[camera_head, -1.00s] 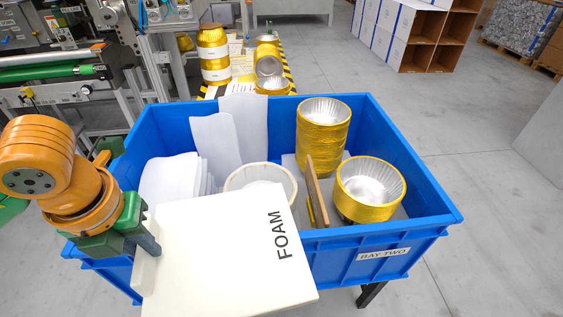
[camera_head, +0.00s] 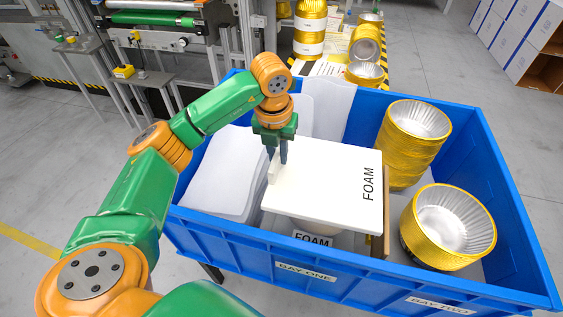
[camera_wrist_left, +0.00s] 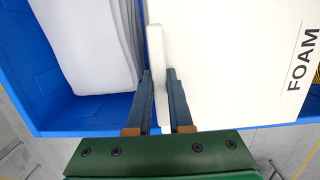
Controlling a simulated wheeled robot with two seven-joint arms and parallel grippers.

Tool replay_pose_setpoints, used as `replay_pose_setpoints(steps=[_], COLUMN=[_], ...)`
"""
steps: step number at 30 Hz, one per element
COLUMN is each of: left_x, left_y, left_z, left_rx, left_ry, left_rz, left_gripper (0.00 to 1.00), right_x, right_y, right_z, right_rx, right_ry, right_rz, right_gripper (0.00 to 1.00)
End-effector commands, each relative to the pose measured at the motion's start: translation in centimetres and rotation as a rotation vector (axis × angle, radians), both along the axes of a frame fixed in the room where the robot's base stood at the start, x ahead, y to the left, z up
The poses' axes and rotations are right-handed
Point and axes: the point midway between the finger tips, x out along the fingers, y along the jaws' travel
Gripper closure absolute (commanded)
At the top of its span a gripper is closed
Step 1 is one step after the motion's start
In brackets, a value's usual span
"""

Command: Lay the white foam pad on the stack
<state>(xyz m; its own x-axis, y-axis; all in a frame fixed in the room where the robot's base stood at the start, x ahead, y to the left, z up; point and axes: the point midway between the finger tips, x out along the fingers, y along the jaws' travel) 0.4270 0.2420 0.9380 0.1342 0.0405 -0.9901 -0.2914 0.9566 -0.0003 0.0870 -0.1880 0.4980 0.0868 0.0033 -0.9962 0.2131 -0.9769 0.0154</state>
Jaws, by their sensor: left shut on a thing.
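The white foam pad (camera_head: 325,185), marked FOAM, is a flat square slab inside the outline of the blue crate, roughly level. My left gripper (camera_head: 278,160) is shut on a raised white grip at the pad's left edge; the grip also shows between the fingers in the left wrist view (camera_wrist_left: 157,75). Beneath the pad a pale round stack (camera_head: 318,226) shows only in part, so I cannot tell whether the pad touches it. A label reading FOAM (camera_head: 313,240) is at the crate's front. My right gripper is not in view.
The blue crate (camera_head: 235,250) has walls around everything. White sheets (camera_head: 222,178) stand left of the pad. A brown divider (camera_head: 386,215) separates it from gold-rimmed foil cup stacks (camera_head: 448,228) on the right.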

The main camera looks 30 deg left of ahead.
Motion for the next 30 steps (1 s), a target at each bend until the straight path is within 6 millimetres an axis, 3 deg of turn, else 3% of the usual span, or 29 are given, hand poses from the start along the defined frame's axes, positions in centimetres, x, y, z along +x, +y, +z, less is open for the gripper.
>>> replay_pose_setpoints(steps=[5,10,20,21,24,30], left_x=[1.8,1.7,1.8,1.8,1.8,1.8], left_y=[0.8,0.8,0.8,0.8,0.8,0.8], left_z=[-2.1,-4.9,-5.6,-5.6,-5.5,-5.5], left_rx=[0.0,0.001,0.001,0.001,0.001,0.0], left_ry=[0.001,0.001,-0.003,-0.003,-0.003,-0.003], left_rz=[0.002,-0.003,-0.002,-0.002,-0.002,-0.001], left_gripper=[1.0,1.0,1.0,0.76,0.51,0.51], right_x=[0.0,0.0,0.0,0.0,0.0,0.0], right_y=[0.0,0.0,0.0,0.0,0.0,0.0], right_z=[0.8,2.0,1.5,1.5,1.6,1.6], right_rx=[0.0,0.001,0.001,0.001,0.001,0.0], right_ry=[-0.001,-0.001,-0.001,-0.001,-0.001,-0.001], right_rz=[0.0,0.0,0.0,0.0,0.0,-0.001], right_gripper=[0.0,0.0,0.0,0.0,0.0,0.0])
